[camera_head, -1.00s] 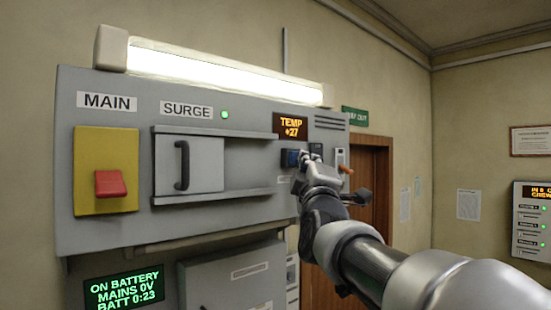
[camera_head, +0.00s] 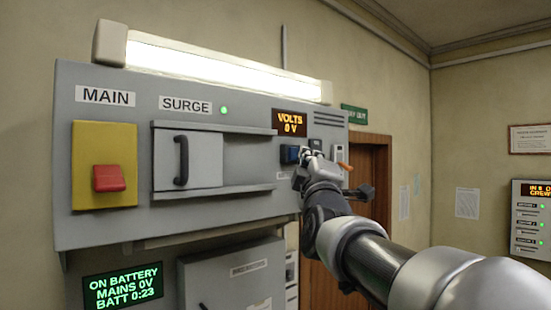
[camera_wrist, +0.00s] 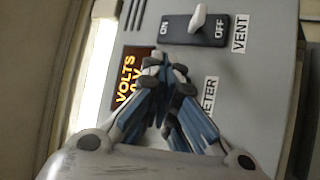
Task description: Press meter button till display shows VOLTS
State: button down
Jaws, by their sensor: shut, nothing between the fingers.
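The meter display (camera_head: 289,122) reads VOLTS 0 V in orange. It also shows in the wrist view (camera_wrist: 128,82), partly behind the fingers. The blue meter button (camera_head: 289,155) is below the display in the head view. In the wrist view my fingers hide it, beside the METER label (camera_wrist: 209,97). My gripper (camera_head: 307,157) is shut and empty, with its tips just right of the button in the head view. The tips (camera_wrist: 165,64) lie between the display and the METER label in the wrist view. I cannot tell whether they touch the button.
A VENT switch (camera_wrist: 197,28) sits close beside my fingertips. An orange-handled lever (camera_head: 344,167) is right of my gripper. The SURGE door (camera_head: 205,163) and the red MAIN switch (camera_head: 110,178) are to the left. A lower screen (camera_head: 123,287) reads ON BATTERY.

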jog(key=shift+s+d, duration=0.15)
jog(key=shift+s, duration=0.05)
jog(key=s+d+b, duration=0.1)
jog(key=s+b, duration=0.1)
jog(key=s+d+b, duration=0.1)
jog(key=s+d, duration=0.1)
jog(key=shift+b, duration=0.35)
dwell(0.6)
